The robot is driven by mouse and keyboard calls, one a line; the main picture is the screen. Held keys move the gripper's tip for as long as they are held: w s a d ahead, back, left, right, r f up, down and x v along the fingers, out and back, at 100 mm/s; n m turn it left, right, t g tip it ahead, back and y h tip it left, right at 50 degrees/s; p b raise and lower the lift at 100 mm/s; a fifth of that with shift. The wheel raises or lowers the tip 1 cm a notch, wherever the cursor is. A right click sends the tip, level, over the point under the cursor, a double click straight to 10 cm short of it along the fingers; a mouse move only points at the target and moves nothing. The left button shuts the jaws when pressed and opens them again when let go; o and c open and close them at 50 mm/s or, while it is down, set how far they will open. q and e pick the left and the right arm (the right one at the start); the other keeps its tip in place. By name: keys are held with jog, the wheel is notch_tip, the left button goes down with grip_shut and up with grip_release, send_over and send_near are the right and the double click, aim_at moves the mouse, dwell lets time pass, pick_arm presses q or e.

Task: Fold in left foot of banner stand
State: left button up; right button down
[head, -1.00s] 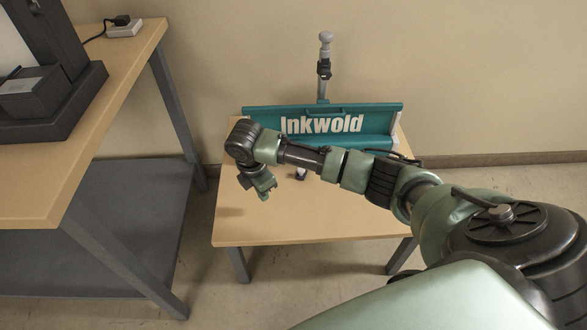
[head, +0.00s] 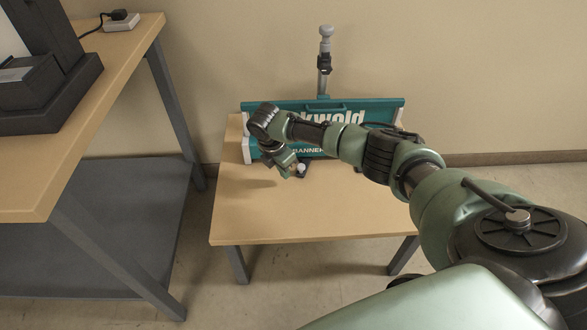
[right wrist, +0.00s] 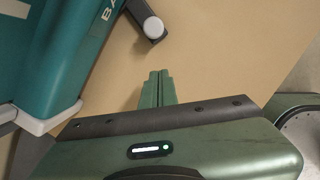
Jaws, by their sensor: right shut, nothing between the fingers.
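The banner stand (head: 372,105), a long teal case lettered "Inkwold", lies across the back of a low wooden table. Its left foot (head: 301,168), a short dark bar with a pale round end, sticks out from the case's front. In the right wrist view the foot (right wrist: 149,22) shows at the top, its white end towards my fingers. My right gripper (head: 288,170) is shut and empty, just left of the foot's end in the head view. In the right wrist view its fingers (right wrist: 157,88) are together, with a gap to the foot. My left gripper is not in view.
The low table (head: 290,220) is bare in front of the stand. A grey pole (head: 323,70) with a knob rises behind the case. A taller bench (head: 110,110) with a dark machine (head: 45,85) stands at the left. My right arm hides part of the case.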

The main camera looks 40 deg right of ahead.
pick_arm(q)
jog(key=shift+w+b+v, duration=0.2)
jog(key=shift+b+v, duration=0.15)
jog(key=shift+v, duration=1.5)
pick_arm(e)
jog(key=shift+w+d+f, duration=0.15)
jog(key=shift+d, duration=0.85)
jog(key=shift+w+d+f, duration=0.15)
jog(key=shift+d, duration=0.8)
